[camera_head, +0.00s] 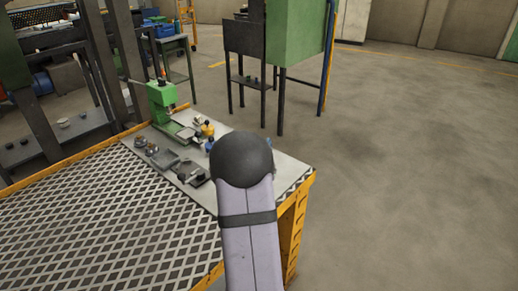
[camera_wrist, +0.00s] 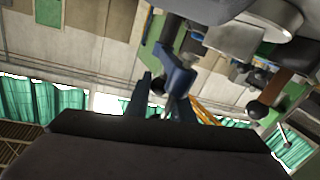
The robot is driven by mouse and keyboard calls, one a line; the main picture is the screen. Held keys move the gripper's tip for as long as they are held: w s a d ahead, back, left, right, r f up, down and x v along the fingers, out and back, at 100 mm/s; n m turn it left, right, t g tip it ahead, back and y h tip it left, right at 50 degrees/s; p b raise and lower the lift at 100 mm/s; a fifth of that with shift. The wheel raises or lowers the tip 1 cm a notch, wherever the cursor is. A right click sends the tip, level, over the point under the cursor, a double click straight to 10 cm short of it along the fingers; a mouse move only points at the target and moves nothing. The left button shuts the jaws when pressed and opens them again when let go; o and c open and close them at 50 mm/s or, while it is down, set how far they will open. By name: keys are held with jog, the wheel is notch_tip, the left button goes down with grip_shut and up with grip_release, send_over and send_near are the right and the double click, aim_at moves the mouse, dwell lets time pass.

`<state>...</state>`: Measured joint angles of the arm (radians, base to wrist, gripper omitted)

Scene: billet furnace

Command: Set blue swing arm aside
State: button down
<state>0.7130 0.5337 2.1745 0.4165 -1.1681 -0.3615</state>
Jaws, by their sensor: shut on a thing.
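The blue swing arm (camera_wrist: 176,72) shows in the middle of the wrist view as a dark blue piece below a grey round part. My gripper (camera_wrist: 164,92) is shut on it; the dark wrist body hides the lower part of the fingers. In the head view my arm and its dark round joint cover the gripper. Only a small blue bit (camera_head: 209,145) shows at the joint's left edge, and I cannot tell whether it is the swing arm.
A grey plate (camera_head: 172,140) on the yellow-edged mesh table (camera_head: 110,215) carries a green press-like machine (camera_head: 161,97), a yellow part (camera_head: 207,129) and several small dark parts. The mesh at left is bare. A green cabinet (camera_head: 298,35) stands behind; the floor at right is clear.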

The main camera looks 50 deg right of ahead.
jog(key=shift+s+d+r+n+t+y+p, duration=0.1)
jog(key=shift+s+d+n+t+y, duration=0.5)
jog(key=shift+n+t+y, duration=1.6)
jog(key=shift+s+d+f+n+t+y+p, duration=0.1)
jog(key=shift+s+d+n+t+y, duration=0.75)
jog(key=shift+n+y, duration=1.45)
jog(key=shift+s+d+r+n+t+y+p, duration=0.1)
jog(key=shift+s+d+n+t+y, duration=0.3)
jog(key=shift+n+t+y, duration=1.95)
jog(key=shift+m+g+y, duration=0.5)
jog(key=shift+m+y, duration=0.25)
jog(key=shift+y, duration=0.1)
jog(key=shift+d, duration=0.1)
jog(key=c, duration=1.5)
grip_release()
jog(key=shift+c, duration=0.2)
jog(key=shift+s, duration=0.1)
jog(key=s, duration=0.7)
jog(key=shift+b, duration=0.35)
